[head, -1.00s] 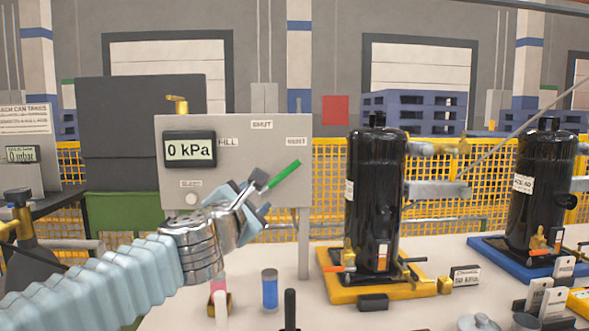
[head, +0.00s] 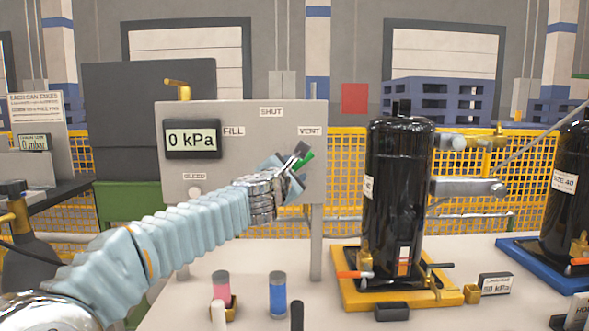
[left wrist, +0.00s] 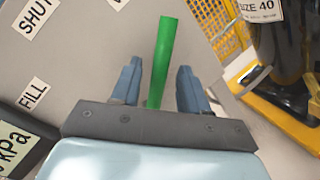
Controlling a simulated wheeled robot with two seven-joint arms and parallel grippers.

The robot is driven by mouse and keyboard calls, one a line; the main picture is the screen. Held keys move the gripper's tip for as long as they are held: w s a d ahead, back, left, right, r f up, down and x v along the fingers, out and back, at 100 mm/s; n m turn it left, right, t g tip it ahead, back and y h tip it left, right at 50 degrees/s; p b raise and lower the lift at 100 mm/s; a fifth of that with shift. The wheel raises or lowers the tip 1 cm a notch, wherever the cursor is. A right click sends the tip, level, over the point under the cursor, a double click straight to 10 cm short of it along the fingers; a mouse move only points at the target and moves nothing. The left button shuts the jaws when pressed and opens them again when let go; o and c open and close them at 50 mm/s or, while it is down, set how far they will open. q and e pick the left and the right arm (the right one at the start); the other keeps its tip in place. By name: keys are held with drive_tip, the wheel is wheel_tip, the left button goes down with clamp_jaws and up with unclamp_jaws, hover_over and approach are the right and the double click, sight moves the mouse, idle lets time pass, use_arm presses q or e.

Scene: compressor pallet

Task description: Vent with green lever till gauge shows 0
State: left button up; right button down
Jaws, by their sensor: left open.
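The grey panel (head: 240,120) carries a digital gauge (head: 192,139) that reads 0 kPa. The panel is labelled FILL, SHUT and VENT. The green lever (head: 304,161) points up and right toward the VENT label (head: 310,132); its pivot is hidden behind my gripper. My left gripper (head: 296,162) is open at the lever. In the left wrist view, the green lever (left wrist: 162,60) stands between the two blue fingers of my left gripper (left wrist: 158,78), with a gap on each side. My right gripper is not in view.
Pink and blue cylinders (head: 277,295) stand on the pale table in front. A yellow mesh fence runs behind.

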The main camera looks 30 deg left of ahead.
use_arm(q)
drive_tip(key=shift+x, duration=0.9)
drive_tip(key=shift+c, duration=0.3)
clamp_jaws()
